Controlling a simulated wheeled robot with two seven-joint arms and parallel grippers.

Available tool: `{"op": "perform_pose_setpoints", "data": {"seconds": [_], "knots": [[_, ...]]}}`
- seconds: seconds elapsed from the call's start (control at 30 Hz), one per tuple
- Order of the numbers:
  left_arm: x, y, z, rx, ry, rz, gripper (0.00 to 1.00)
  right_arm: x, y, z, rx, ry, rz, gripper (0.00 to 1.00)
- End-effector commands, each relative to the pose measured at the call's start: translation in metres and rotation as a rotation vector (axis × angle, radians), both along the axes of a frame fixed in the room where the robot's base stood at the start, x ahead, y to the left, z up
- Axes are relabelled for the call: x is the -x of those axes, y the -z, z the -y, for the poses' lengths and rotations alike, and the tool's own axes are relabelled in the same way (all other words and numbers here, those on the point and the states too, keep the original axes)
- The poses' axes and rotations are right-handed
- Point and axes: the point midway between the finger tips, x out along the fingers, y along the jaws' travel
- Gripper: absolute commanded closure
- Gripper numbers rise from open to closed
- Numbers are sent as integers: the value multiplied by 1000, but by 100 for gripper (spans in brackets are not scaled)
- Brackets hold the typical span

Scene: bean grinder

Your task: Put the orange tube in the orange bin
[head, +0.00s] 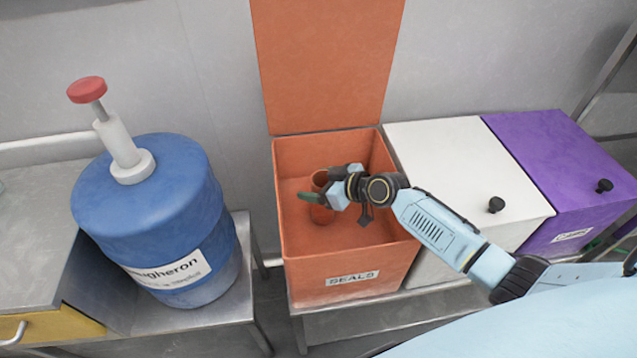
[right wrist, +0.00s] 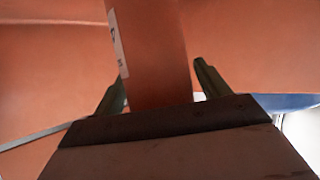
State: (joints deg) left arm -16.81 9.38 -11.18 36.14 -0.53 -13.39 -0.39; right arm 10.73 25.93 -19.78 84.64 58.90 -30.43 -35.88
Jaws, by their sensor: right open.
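The orange bin (head: 330,268) stands open with its lid raised against the wall, and its front label reads SEALS. My right gripper (head: 318,192) reaches into the bin's opening from the right. The orange tube (head: 321,215) is inside the bin's outline at the gripper, partly hidden by the fingers. In the right wrist view the orange tube (right wrist: 155,50), with a pale label, stands between the two spread fingers of the right gripper (right wrist: 160,85). A gap shows beside the right finger. I cannot tell whether the tube rests on the bin floor. My left gripper is out of view.
A white bin (head: 460,165) and a purple bin (head: 565,170), both closed with black knobs, stand right of the orange bin. A blue barrel (head: 150,215) with a red-topped pump stands on a metal table to the left. A gap separates this table from the bins.

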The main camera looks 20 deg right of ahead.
Motion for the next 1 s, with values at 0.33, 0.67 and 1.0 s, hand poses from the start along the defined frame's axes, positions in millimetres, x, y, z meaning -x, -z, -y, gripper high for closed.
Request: {"op": "perform_pose_setpoints", "data": {"seconds": [0.33, 0.67, 1.0], "knots": [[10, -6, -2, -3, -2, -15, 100, 12, -10, 9, 4, -1, -1, 25], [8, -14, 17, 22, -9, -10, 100, 50, -35, 32, 3, -1, -1, 25], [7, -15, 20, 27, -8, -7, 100, 56, -39, 35, 0, 0, 0, 25]]}}
